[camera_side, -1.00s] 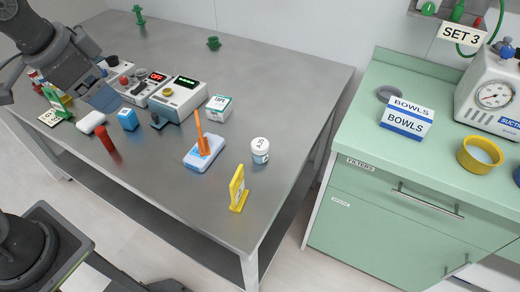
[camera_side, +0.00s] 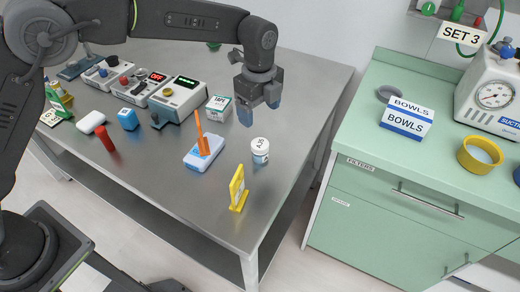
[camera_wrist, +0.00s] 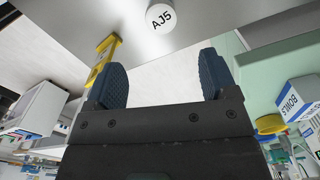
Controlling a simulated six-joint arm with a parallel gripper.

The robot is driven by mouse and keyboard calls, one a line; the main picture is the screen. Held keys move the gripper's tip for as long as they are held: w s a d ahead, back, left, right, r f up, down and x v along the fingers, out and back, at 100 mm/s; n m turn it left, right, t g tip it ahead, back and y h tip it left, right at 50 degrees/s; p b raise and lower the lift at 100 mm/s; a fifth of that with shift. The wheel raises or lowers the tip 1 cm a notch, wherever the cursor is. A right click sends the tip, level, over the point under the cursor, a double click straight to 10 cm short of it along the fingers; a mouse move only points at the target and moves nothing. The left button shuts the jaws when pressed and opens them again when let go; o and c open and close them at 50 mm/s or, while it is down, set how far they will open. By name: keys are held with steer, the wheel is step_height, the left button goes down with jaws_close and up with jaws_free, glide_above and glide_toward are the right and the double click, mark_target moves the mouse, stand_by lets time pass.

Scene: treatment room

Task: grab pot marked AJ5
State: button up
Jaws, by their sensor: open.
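The pot marked AJ5 (camera_side: 260,151) is a small white pot with a black-lettered lid. It stands upright near the right edge of the steel table (camera_side: 190,205). In the wrist view the lid of the pot (camera_wrist: 161,17) reads AJ5 and lies at the top of the picture, beyond the fingertips. My gripper (camera_side: 259,108) is open and empty, with blue fingertips, above the table and behind the pot in the side view. The fingers of my gripper (camera_wrist: 163,82) stand apart in the wrist view, and the pot is not between them.
A yellow stand (camera_side: 238,188) is in front of the pot. A tape box (camera_side: 219,108) stands near my gripper. The green cabinet (camera_side: 350,130) is across a gap to the right.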

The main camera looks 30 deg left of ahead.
mark_target(261, 144)
step_height(261, 144, down, 14)
steer(key=shift+d, duration=0.15)
steer(key=c, duration=1)
stand_by(0.3)
